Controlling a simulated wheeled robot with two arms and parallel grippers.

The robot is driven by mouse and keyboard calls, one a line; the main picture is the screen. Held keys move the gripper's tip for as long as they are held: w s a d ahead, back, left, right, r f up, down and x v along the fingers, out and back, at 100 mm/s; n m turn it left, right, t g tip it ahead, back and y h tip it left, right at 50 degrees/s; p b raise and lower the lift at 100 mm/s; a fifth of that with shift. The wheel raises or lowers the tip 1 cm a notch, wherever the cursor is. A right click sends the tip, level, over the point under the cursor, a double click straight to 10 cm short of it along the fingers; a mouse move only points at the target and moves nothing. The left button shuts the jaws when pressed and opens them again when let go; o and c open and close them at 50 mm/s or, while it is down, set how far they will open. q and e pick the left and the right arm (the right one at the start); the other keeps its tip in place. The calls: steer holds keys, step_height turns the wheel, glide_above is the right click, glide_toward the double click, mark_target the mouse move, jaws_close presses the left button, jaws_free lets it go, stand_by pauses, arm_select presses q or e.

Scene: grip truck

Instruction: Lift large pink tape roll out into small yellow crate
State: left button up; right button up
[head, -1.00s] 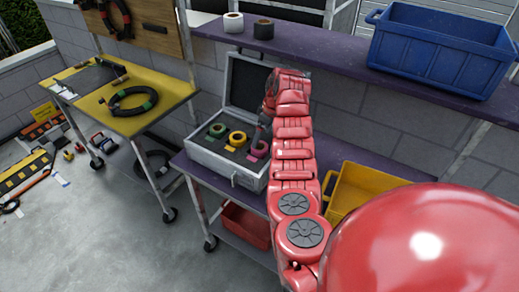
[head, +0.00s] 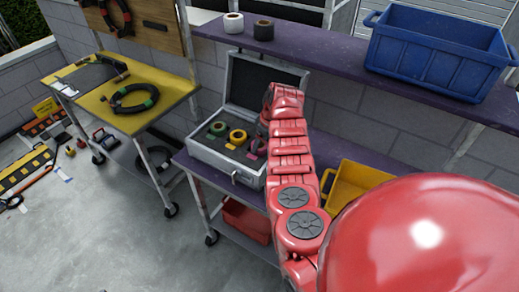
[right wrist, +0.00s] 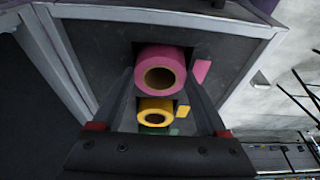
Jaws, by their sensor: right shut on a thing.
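An open silver case (head: 212,158) stands on the purple bench with a dark foam insert. The large pink tape roll (right wrist: 143,62) sits between the two fingers of my right gripper (right wrist: 160,82), at the case insert. The gripper is shut on it. In the head view my right gripper (head: 264,132) is mostly hidden by my red arm, and only a little pink (head: 258,147) shows. A yellow roll (head: 237,137) and a green roll (head: 217,129) sit beside it in the case. The small yellow crate (head: 358,182) stands right of my arm, partly hidden. My left gripper is not in view.
The case lid (head: 262,88) stands open behind the rolls. A purple shelf (head: 330,58) above holds a blue crate (head: 435,55) and two small rolls. A red crate (head: 247,220) is on the lower level. My arm fills the space between case and yellow crate.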

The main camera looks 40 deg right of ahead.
steer(key=c, duration=0.3)
steer(key=shift+r, duration=0.1)
steer(key=shift+w+r+b, duration=0.1)
steer(key=shift+r+b, duration=0.3)
steer(key=shift+r, duration=0.15)
steer(key=shift+r+b, duration=1.75)
steer(key=shift+r, duration=2.65)
